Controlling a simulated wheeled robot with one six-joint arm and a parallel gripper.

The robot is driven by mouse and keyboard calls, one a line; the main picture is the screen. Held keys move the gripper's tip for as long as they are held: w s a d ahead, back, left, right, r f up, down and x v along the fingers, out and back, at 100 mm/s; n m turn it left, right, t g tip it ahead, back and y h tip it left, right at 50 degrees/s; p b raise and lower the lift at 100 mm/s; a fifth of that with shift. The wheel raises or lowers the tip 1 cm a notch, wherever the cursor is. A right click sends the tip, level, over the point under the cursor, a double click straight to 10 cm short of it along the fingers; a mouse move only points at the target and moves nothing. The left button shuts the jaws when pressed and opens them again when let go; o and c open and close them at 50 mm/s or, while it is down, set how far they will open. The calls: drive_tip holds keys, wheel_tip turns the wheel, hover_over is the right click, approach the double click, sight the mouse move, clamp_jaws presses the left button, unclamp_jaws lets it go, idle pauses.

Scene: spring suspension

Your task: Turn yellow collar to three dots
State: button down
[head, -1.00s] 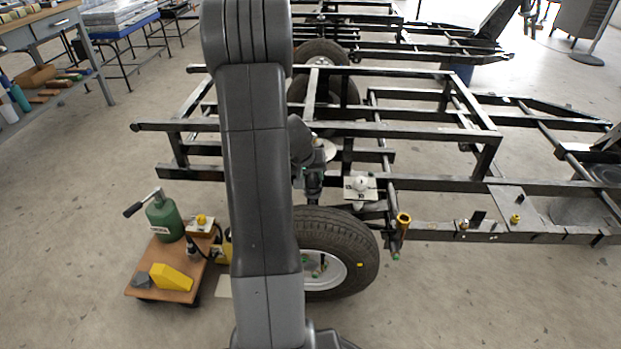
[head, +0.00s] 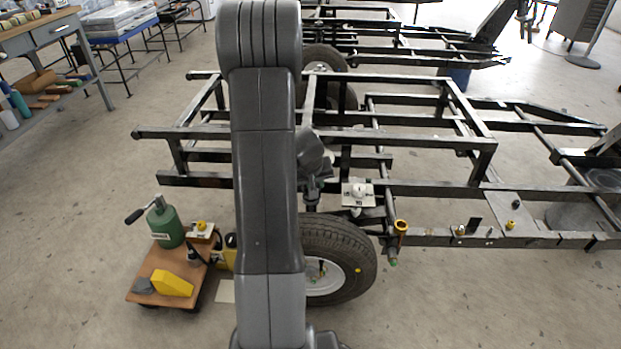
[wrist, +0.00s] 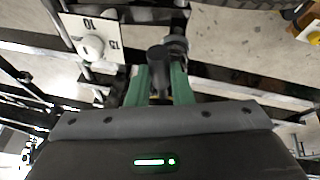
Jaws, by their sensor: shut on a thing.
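My gripper (wrist: 160,82) has green fingers, shut on a dark cylindrical part (wrist: 158,60) in the wrist view. A metal ringed piece (wrist: 176,45) is beside that part. No dot marks are readable on either. In the head view my arm hides much of the area above the wheel, and the fingertips are not clear. A yellow-orange ringed tube (head: 401,227) stands at the frame's near rail, right of the wheel; I cannot tell whether it is the yellow collar. A white plate with a round knob and numbers (head: 357,192) also shows in the wrist view (wrist: 91,45).
The tyre (head: 345,250) is below my gripper, and the black chassis frame (head: 430,188) surrounds the spot. A wooden trolley (head: 178,292) with a green jack (head: 165,226) and a yellow wedge (head: 172,282) stands at left. Floor at front right is clear.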

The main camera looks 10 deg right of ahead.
drive_tip(key=shift+d+n+p, duration=0.4)
drive_tip(key=shift+d+p, duration=0.05)
drive_tip(key=shift+p, duration=0.1)
drive_tip(key=c, duration=1.3)
unclamp_jaws()
drive_tip(key=shift+r, duration=0.1)
drive_tip(key=p+v, duration=0.5)
drive_tip(key=v, duration=0.8)
drive_tip(key=shift+s+r, duration=0.25)
drive_tip(key=shift+f, duration=0.1)
